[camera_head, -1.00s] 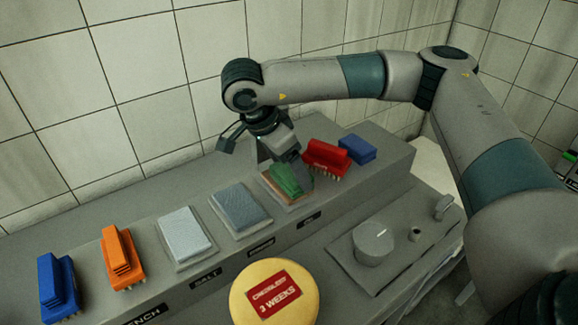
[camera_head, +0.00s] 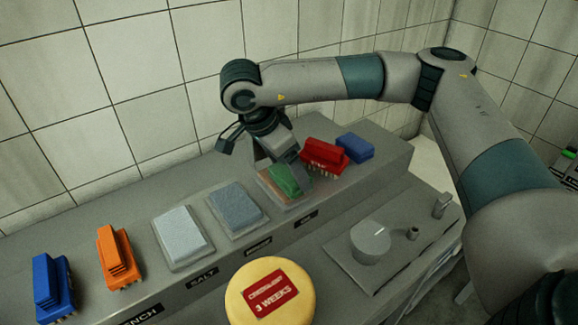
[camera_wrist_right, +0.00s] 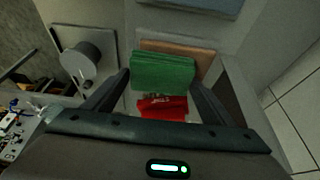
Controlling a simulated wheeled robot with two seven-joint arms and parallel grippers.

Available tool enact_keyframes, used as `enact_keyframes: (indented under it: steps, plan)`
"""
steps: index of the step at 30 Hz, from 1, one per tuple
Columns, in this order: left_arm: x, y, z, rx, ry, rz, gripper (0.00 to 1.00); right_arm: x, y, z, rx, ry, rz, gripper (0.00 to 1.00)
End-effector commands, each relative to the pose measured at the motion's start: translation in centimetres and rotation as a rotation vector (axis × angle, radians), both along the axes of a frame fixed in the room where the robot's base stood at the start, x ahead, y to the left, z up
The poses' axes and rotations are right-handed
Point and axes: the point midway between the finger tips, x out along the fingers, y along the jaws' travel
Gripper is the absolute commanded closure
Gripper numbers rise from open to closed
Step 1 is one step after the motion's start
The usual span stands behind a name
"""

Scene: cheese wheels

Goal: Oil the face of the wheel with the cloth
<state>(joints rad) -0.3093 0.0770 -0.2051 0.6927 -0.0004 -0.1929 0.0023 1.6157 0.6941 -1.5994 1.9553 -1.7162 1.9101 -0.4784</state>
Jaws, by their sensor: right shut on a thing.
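The green cloth (camera_head: 284,180) is a folded pad at the tray marked oil on the raised ledge. My right gripper (camera_head: 291,172) is shut on it from above. In the right wrist view the cloth (camera_wrist_right: 162,70) sits between the two fingers of my right gripper (camera_wrist_right: 160,80), over a brownish tray (camera_wrist_right: 205,57); I cannot tell whether it touches the tray. The yellow cheese wheel (camera_head: 238,299) lies at the bottom middle of the head view, with a red label reading "3 WEEKS" on its face. My left gripper is out of view.
A grey plate with a round knob (camera_head: 371,243) lies right of the wheel.

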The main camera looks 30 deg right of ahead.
Motion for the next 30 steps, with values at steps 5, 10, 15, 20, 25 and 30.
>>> enact_keyframes:
  steps: [5, 10, 15, 20, 25, 30]
  plan:
    - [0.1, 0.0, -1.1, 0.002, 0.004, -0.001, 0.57, 0.0, 0.0, -1.0, 0.0, 0.0, 0.0, 0.41]
    - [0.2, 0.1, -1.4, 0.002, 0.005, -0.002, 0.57, 0.0, 0.0, -1.3, 0.0, 0.0, 0.0, 0.41]
    - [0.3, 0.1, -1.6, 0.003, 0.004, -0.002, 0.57, 0.0, 0.0, -1.5, 0.0, 0.0, 0.0, 0.41]
    - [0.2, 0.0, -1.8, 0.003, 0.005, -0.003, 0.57, 0.0, 0.0, -1.7, 0.0, 0.0, 0.0, 0.41]
    - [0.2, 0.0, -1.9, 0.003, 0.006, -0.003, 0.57, 0.0, 0.0, -1.8, 0.0, 0.0, 0.0, 0.41]
    - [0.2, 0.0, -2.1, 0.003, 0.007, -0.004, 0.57, 0.0, 0.0, -2.0, 0.0, 0.0, 0.0, 0.41]
